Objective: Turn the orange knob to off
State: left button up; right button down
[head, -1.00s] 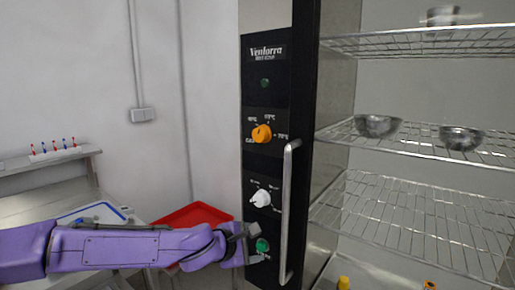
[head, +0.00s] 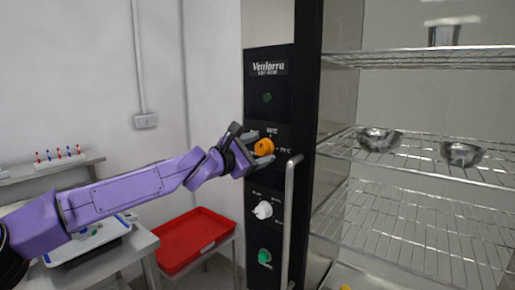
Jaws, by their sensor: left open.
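The orange knob (head: 264,147) is on the black control panel (head: 267,190) of the Ventorra unit, with temperature marks around it. My left gripper (head: 256,147) is at the knob's left side, open. Its fingers lie above and below the knob's left part and hide the marks there. I cannot tell whether the fingers touch the knob. A white knob (head: 262,210) and a green button (head: 264,256) sit lower on the same panel. My right gripper is not in view.
A vertical metal door handle (head: 289,220) stands out just right of the panel. Wire shelves (head: 400,160) with metal bowls (head: 378,139) are on the right. A red tray (head: 195,238) is on a stand at lower left. A rack of coloured tubes (head: 60,158) sits on a shelf far left.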

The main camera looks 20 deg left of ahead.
pick_arm(q)
jog(key=c, duration=1)
jog(key=shift+o, duration=0.2)
jog(key=shift+f, duration=0.1)
